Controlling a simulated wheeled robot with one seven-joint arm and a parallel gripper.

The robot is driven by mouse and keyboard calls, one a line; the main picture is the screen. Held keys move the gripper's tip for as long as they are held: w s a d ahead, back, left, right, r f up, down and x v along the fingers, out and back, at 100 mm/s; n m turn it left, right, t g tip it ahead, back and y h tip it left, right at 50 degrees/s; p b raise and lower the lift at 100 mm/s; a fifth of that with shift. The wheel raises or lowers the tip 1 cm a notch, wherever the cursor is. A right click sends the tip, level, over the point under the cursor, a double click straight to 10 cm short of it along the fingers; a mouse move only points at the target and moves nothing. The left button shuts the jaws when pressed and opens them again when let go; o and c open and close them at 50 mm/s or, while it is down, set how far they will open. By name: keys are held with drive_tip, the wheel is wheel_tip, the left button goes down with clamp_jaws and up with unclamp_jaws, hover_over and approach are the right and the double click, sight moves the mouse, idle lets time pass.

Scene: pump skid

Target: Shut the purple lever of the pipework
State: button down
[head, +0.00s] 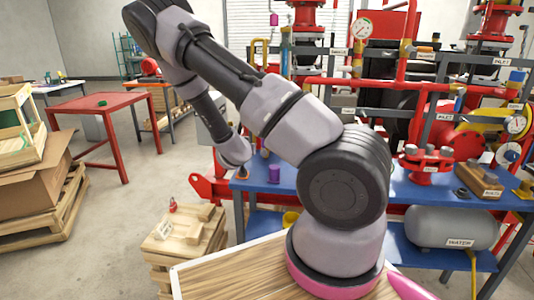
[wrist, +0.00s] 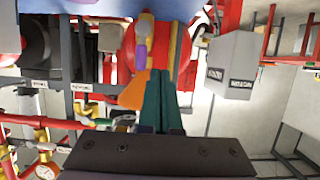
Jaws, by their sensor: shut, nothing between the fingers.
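My gripper (wrist: 160,98) shows in the wrist view as two teal fingers pressed together, with nothing between them. Just beyond the fingertips, a small purple piece (wrist: 140,54) stands in front of a red and yellow part; it may be the lever's grip, but I cannot tell for sure. An orange piece (wrist: 133,92) lies beside the fingers; whether they touch it is unclear. My fingers cannot be made out in the head view.
A blue bench (head: 260,188) stands below the pipework, with a purple item (head: 274,173) on it. A grey box (wrist: 232,65) with labels is right of my fingers in the wrist view. A red table (head: 104,104) stands left; the floor between is partly clear.

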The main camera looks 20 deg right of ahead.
drive_tip(key=shift+x, duration=4.75)
drive_tip(key=s+d, duration=0.1)
drive_tip(key=d, duration=0.1)
drive_tip(key=s+d+f, duration=0.1)
drive_tip(key=s+d, duration=0.1)
drive_tip(key=s+d+f, duration=0.1)
drive_tip(key=s+d, duration=0.1)
drive_tip(key=d, duration=0.1)
drive_tip(key=shift+d, duration=0.1)
drive_tip(key=shift+w+r+v, duration=0.1)
drive_tip(key=shift+r+v, duration=0.1)
drive_tip(key=shift+v, duration=1.35)
drive_tip(key=shift+w+r+v, duration=0.1)
drive_tip(key=shift+r+v, duration=0.1)
drive_tip(key=shift+v, duration=1.4)
drive_tip(key=shift+r+v, duration=0.15)
drive_tip(key=shift+v, duration=1.4)
